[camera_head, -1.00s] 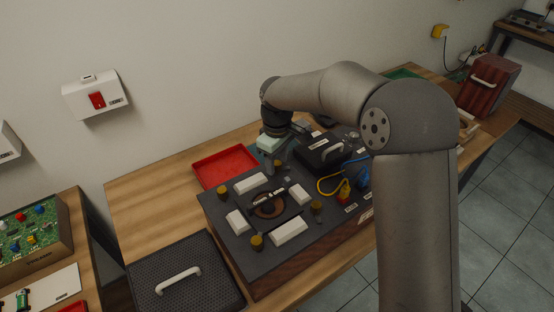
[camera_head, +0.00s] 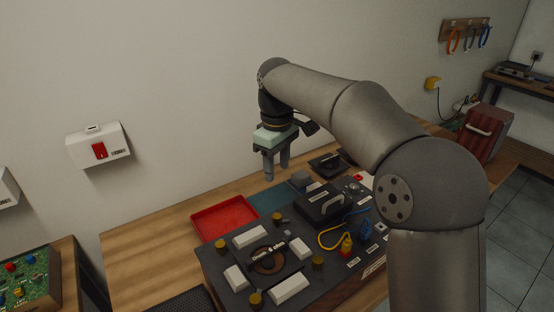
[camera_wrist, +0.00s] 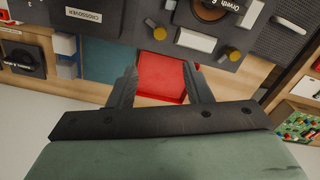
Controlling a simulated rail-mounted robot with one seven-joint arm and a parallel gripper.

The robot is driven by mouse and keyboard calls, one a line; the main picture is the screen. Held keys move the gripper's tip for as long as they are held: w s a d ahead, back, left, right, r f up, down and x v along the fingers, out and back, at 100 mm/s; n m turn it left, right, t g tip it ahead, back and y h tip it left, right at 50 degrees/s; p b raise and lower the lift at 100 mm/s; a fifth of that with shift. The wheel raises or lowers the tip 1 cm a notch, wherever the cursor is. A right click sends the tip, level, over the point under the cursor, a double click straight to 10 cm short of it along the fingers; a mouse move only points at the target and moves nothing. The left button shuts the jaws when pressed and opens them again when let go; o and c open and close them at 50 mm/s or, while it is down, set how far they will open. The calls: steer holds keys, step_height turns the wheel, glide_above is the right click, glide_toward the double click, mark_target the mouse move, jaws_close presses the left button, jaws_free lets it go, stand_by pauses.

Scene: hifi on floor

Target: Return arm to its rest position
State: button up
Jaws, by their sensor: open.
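My gripper (camera_head: 276,168) is open and empty. In the head view it hangs fingers down above the back part of the workbench, above and to the right of the red tray (camera_head: 226,217). My grey arm reaches in from the right side of that view. In the wrist view my two dark fingers (camera_wrist: 158,88) stand apart, with the red tray (camera_wrist: 160,78) seen between and beyond them. Nothing is between the fingers.
A dark hi-fi panel (camera_head: 222,260) with white blocks and brass knobs fills the bench front. A wall-mounted white box (camera_head: 99,146) is at left. Air around my gripper is clear.

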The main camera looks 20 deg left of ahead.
steer(key=shift+r, duration=0.7)
steer(key=s+d+f+m, duration=0.2)
steer(key=s+d+m, duration=0.25)
steer(key=d, duration=0.55)
steer(key=s+d+f+m, duration=0.25)
steer(key=s+d, duration=0.35)
steer(key=d, duration=0.5)
steer(key=s+d+f+m, duration=0.3)
steer(key=s+d+f, duration=0.1)
steer(key=s, duration=0.3)
steer(key=s+d+f+m, duration=0.3)
steer(key=s+d, duration=0.3)
steer(key=s, duration=0.2)
steer(key=shift+s+f+m, duration=0.2)
steer(key=shift+f+m, duration=0.2)
steer(key=shift+f, duration=0.45)
